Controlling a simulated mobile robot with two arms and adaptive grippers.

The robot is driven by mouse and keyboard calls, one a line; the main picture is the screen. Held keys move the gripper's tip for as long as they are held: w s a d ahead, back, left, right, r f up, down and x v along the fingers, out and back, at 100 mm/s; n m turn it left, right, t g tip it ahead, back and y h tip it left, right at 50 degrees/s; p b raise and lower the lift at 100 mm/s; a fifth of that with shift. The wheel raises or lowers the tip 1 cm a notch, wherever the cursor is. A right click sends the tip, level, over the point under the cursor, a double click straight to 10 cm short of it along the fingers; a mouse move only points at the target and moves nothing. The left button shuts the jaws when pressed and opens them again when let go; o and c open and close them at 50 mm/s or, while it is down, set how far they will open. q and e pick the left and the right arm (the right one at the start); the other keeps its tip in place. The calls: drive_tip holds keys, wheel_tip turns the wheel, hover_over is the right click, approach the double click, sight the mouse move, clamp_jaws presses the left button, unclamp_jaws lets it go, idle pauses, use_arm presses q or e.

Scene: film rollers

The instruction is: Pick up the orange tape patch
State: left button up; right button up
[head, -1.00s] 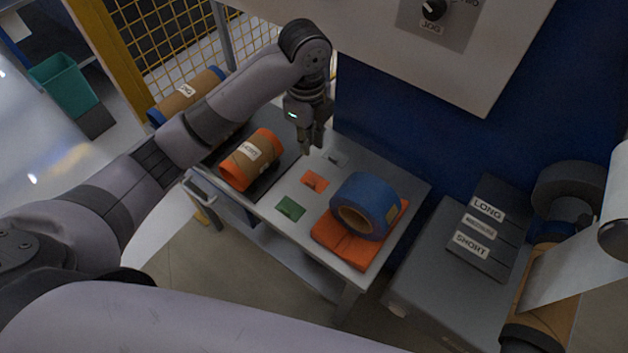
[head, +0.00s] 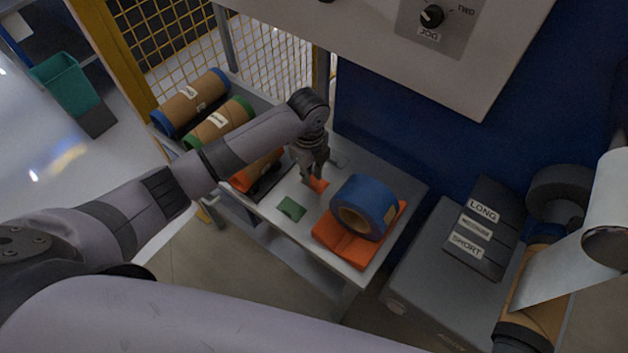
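The orange tape patch (head: 319,185) lies on the grey table (head: 283,224), between a green patch (head: 291,208) and a grey patch (head: 338,160). My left gripper (head: 312,180) points down right at the orange patch and hides part of it. Its fingers look slightly apart, but whether they touch or hold the patch cannot be made out. My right gripper is not in view.
An orange-ended roller (head: 257,170) lies behind my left arm, with green-ended (head: 219,123) and blue-ended (head: 190,101) rollers beyond. A blue wall stands behind the table.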

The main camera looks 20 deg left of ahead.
sight(311, 184)
use_arm(q)
drive_tip(key=shift+d+f+p, duration=0.1)
drive_tip(key=shift+f+p, duration=0.2)
drive_tip(key=shift+f, duration=1.7)
drive_tip(key=shift+c, duration=0.3)
clamp_jaws()
drive_tip(key=shift+r, duration=0.2)
